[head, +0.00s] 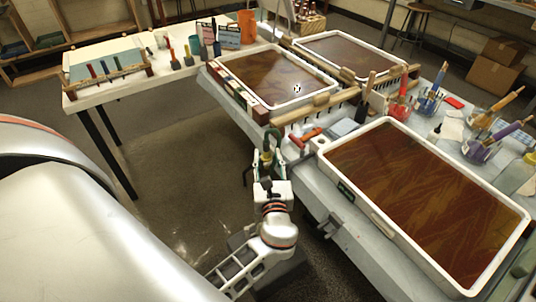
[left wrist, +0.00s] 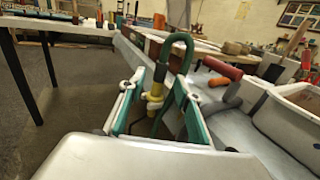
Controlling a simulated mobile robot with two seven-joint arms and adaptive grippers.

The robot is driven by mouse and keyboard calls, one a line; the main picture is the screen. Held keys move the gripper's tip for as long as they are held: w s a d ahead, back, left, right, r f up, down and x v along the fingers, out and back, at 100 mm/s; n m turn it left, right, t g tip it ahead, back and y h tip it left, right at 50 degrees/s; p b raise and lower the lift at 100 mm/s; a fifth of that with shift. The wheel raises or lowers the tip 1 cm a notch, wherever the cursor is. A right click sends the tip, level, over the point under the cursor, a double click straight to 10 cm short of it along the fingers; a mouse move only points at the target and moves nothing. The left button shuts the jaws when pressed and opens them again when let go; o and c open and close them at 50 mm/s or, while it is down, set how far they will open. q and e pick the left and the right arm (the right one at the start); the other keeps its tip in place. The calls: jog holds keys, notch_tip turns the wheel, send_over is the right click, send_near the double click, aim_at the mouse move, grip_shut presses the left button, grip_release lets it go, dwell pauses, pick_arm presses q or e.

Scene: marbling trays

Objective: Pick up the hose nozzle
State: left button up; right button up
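The hose nozzle (head: 267,157) is yellow and hangs from a looped green hose (head: 272,136) at the table's near edge. In the left wrist view the nozzle (left wrist: 154,97) stands roughly upright between the fingers, with the green hose (left wrist: 184,42) arching above it. My left gripper (left wrist: 158,92) is open, with one finger on each side of the nozzle and gaps visible beside it. In the head view my left gripper (head: 266,172) is at the nozzle, partly covering its lower part. My right gripper is not in view.
A red-handled tool (head: 308,136) lies close right of the hose on the grey table. White-rimmed marbling trays (head: 345,190) fill the table to the right and behind. A white side table (head: 170,80) stands at the back left. The floor to the left is clear.

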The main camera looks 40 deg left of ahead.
aim_at(267, 149)
pick_arm(q)
jog(key=x, duration=0.5)
jog(key=shift+w+f, duration=0.1)
jog(key=shift+f, duration=0.05)
grip_shut()
